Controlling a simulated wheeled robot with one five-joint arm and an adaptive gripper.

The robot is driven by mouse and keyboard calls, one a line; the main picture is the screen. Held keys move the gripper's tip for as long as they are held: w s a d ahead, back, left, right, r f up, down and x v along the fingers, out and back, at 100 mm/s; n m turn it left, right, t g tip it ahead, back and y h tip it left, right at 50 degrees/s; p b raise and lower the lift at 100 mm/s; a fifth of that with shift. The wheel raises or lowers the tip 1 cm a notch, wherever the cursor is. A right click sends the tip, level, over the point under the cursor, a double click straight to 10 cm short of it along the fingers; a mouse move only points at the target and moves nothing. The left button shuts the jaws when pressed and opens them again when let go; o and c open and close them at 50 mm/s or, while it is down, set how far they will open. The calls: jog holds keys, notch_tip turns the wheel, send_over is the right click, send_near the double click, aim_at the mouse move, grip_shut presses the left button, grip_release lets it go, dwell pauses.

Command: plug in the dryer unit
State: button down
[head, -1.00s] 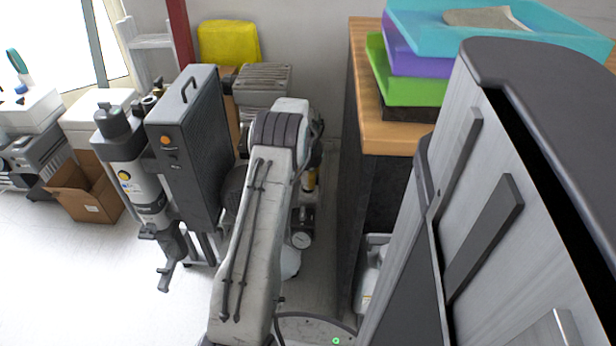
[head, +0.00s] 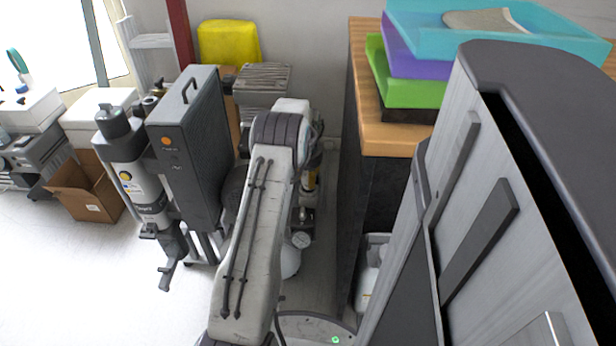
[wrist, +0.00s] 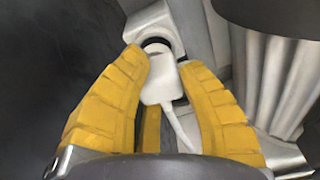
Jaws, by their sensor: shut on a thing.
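In the wrist view, my gripper (wrist: 163,66) has its yellow fingers closed on a white plug (wrist: 160,86). A white cord trails from the plug down and to the right. The plug's far end is at a dark round opening (wrist: 155,45) in a pale housing; I cannot tell how deep it sits. In the head view, my arm hides most of my gripper, with a bit of yellow finger (head: 310,182) showing.
A wood-topped counter (head: 388,137) with stacked coloured trays (head: 410,90) stands right of my arm. A large grey cabinet (head: 500,200) fills the right front. An open cardboard box (head: 92,195) lies at left. The floor at front left is clear.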

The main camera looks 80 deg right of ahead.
jog(key=shift+f, duration=0.2)
jog(key=shift+f+b, duration=0.55)
jog(key=shift+f, duration=0.25)
jog(key=c, duration=0.8)
grip_release()
jog(key=shift+r, duration=0.1)
jog(key=r, duration=0.4)
jog(key=a+r, duration=0.1)
jog(key=r, duration=0.3)
jog(key=a+r, duration=0.1)
jog(key=r, duration=0.2)
jog(key=shift+a+r, duration=0.1)
jog(key=shift+r, duration=0.3)
